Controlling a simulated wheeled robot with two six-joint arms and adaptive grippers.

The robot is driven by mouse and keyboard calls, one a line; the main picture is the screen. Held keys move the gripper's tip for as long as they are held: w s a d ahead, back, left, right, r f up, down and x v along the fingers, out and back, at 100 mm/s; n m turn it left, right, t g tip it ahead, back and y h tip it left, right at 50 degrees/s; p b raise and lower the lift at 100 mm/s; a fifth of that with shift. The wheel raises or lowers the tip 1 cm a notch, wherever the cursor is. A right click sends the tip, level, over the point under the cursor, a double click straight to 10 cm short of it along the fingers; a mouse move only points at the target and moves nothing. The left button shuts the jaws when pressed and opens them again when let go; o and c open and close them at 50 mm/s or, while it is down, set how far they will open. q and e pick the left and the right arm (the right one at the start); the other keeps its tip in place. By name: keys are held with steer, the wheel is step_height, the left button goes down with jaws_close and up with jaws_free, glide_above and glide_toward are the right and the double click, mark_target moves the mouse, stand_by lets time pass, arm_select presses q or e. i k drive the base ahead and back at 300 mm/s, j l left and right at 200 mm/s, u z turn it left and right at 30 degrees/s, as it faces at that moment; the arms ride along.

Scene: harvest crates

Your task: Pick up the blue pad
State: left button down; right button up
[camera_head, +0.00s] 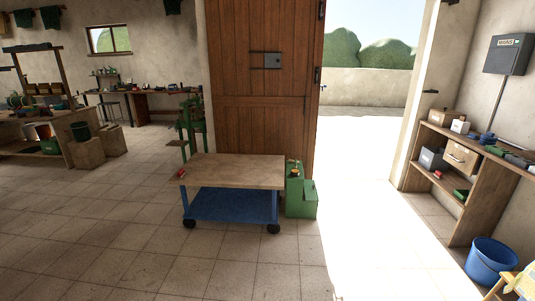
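I cannot make out a blue pad for certain. Small dark blue items (486,138) lie on top of the wooden shelf unit (431,151) at the right wall; they are too small to tell what they are. Neither of my grippers shows in the head view.
A blue bucket (490,259) stands at lower right. Workbenches line the left and back. The tiled floor (110,235) in front is clear.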

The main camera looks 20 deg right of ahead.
mark_target(473, 136)
steer(key=i+z, duration=0.25)
steer(key=i, duration=0.25)
steer(key=i+j+z, duration=0.2)
steer(key=i, duration=0.25)
steer(key=i+j+z, duration=0.25)
steer(key=i, duration=0.2)
